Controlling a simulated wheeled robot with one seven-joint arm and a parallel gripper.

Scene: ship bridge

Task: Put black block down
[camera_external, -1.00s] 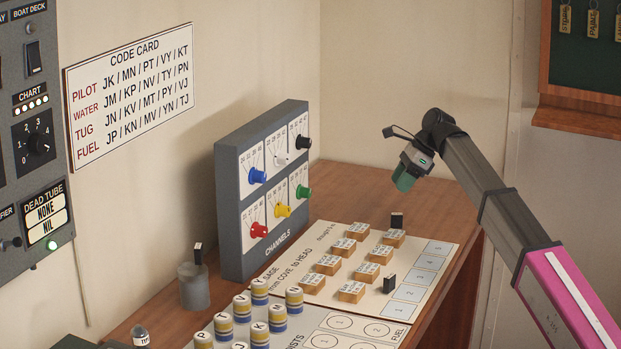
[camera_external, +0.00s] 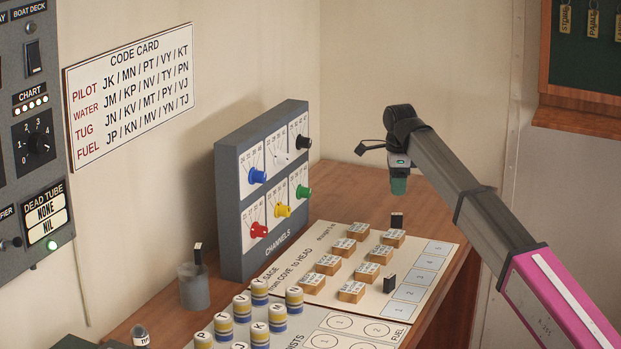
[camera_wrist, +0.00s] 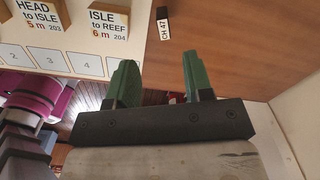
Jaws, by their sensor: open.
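A small black block (camera_external: 397,220) stands on the brown desk by the far right edge of the message board. In the wrist view a black block (camera_wrist: 162,13) with a white "CH 47" label is on bare wood, beyond the fingertips. A second black block (camera_external: 389,284) stands on the message board near its numbered squares. A third black piece (camera_external: 198,253) sticks up from a grey cup at the left. My gripper (camera_external: 398,186) points down above the first block, apart from it. Its green fingers (camera_wrist: 158,72) are open with nothing between them.
The message board (camera_external: 440,262) holds several wooden route blocks (camera_external: 367,271). The channels panel (camera_external: 262,190) with coloured knobs stands behind it. Striped cylinders (camera_external: 260,333) stand at the front. Bare desk (camera_external: 350,190) lies around the back corner.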

